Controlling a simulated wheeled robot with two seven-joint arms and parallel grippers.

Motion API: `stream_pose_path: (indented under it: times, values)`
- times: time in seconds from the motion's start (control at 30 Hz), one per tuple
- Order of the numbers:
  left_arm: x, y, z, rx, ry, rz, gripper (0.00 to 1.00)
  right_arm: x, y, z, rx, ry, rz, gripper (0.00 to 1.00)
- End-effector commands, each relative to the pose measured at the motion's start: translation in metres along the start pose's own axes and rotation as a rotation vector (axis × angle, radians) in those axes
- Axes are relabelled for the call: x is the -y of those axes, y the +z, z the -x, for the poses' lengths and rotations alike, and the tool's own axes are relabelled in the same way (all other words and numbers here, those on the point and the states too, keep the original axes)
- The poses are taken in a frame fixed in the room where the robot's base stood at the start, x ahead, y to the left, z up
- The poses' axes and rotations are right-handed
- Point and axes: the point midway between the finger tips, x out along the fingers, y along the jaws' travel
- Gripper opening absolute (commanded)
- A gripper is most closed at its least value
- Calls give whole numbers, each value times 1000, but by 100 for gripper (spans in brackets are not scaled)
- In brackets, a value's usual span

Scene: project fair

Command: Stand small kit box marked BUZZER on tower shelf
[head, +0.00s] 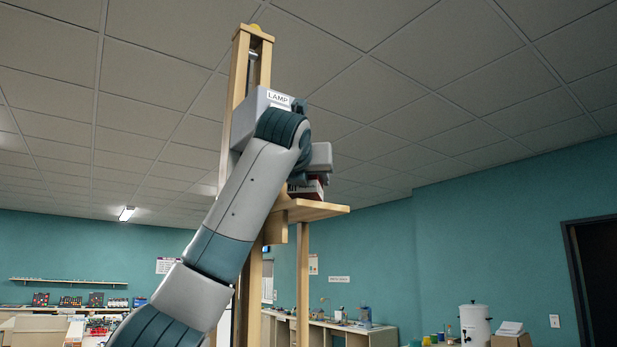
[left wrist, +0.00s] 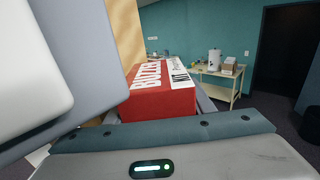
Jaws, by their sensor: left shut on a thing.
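The small red and white kit box marked BUZZER (left wrist: 160,106) fills the middle of the left wrist view, with its lettering running along the top. My left gripper (head: 312,182) is shut on it. In the head view, part of the box (head: 308,190) shows beneath my gripper, just over the wooden tower shelf (head: 322,210). I cannot tell whether the box touches the shelf. My arm hides much of the box and the shelf's left part. My right gripper is in neither view.
The wooden tower (head: 303,270) rises toward the ceiling. A grey box with a LAMP label (head: 279,99) is on the tower, close to my wrist. A table with a white urn (head: 474,325) stands far right. The shelf's right end looks bare.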

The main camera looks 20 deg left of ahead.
Motion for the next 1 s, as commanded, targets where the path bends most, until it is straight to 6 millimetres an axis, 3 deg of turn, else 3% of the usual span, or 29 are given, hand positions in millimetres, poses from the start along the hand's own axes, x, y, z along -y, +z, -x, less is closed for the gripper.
stream_pose_path:
  times: [0.17,0.6,0.63,0.7,1.0]
  values:
    - [0,-11,2,3,0,0,19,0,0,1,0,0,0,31]
    - [0,-16,2,3,0,0,19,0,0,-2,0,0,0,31]
    - [0,-15,2,2,0,0,53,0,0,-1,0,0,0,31]
    - [0,-15,2,2,0,0,67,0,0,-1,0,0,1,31]
    - [0,-14,2,2,0,0,67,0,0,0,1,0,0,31]
